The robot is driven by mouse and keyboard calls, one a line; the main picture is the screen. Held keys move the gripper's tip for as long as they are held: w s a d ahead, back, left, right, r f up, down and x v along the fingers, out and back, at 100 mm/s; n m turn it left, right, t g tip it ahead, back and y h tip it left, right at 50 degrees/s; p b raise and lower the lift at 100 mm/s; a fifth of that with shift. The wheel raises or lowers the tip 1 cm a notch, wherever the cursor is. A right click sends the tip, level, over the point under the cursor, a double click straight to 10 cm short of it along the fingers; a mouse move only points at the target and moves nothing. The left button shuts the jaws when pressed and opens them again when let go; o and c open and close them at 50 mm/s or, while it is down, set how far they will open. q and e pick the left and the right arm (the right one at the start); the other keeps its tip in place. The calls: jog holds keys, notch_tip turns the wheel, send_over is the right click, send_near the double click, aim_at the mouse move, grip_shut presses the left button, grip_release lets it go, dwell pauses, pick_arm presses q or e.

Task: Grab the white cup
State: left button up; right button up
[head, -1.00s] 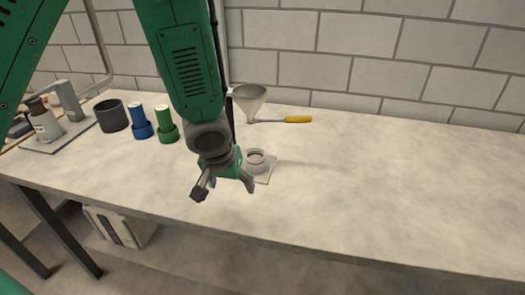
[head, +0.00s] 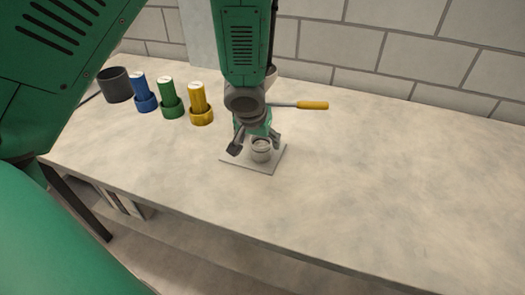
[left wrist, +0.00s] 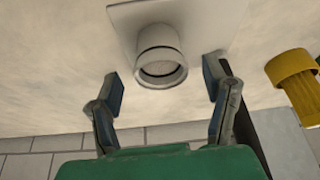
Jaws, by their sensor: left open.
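The white cup (head: 261,150) stands on a pale square plate (head: 233,158) on the bench. It also shows in the left wrist view (left wrist: 160,55), with a dark band near its rim. My left gripper (head: 255,148) is open, with one finger on each side of the cup's near region in the head view. In the left wrist view the fingertips (left wrist: 168,82) are spread to either side of the cup's rim, with visible gaps. Nothing is between the fingers' inner faces that they grip. My right gripper is not in view.
Blue (head: 144,92), green (head: 170,98) and yellow (head: 200,104) cylinders in collars stand to the left, beside a dark grey pot (head: 115,84). A yellow-handled tool (head: 313,105) lies behind. The bench's right side is clear, up to the block wall.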

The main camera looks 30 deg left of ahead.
aim_at(262, 150)
pick_arm(q)
jog(key=shift+w+a+f, duration=0.2)
jog(key=shift+a+f, duration=0.1)
jog(key=shift+f, duration=0.35)
jog(key=x, duration=0.2)
jog(key=d+x, duration=0.1)
jog(key=x, duration=0.1)
jog(key=shift+f+b, duration=0.1)
jog(key=shift+b, duration=0.25)
jog(key=shift+w+f, duration=0.15)
jog(key=shift+a, duration=0.25)
jog(key=c, duration=0.3)
jog(key=shift+a, duration=0.1)
jog(key=c, duration=1.2)
jog(key=shift+o, duration=0.2)
jog(key=shift+d, duration=0.25)
jog(key=shift+r, duration=0.2)
